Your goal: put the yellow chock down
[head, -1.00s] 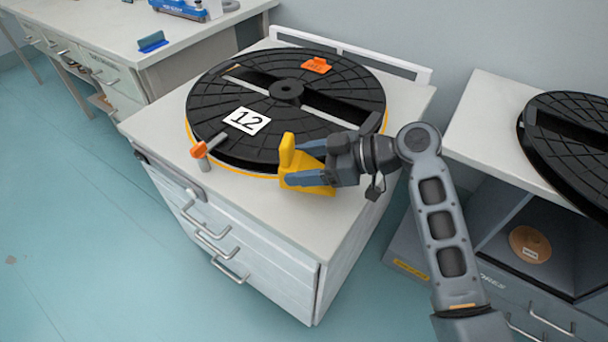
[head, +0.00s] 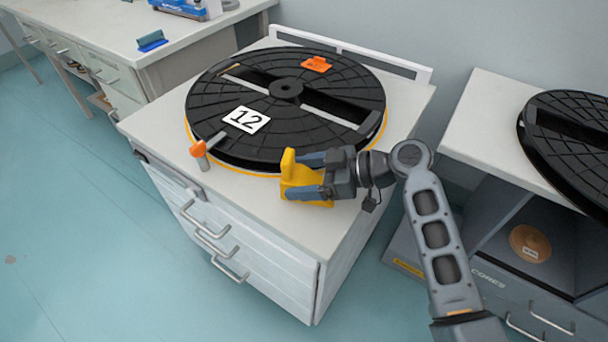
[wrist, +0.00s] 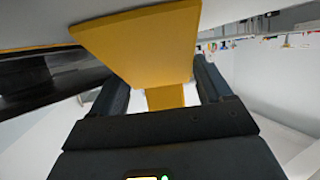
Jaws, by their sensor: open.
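The yellow chock (head: 289,165) is at the front right of the white cabinet top (head: 245,196), by the near edge of the black reel (head: 230,150) marked 12. It appears to rest on the cabinet top, close to the reel's yellow rim; whether they touch I cannot tell. My gripper (head: 308,175) is open, with one finger on each side of the chock. In the wrist view the chock (wrist: 140,50) fills the space ahead between my fingers. Whether the fingers still touch it I cannot tell.
An orange-tipped lever (head: 198,150) stands at the reel's front left. An orange tag (head: 317,64) lies on the reel. A second black reel (head: 575,140) is on the right-hand unit. A bench (head: 120,35) stands at the back left.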

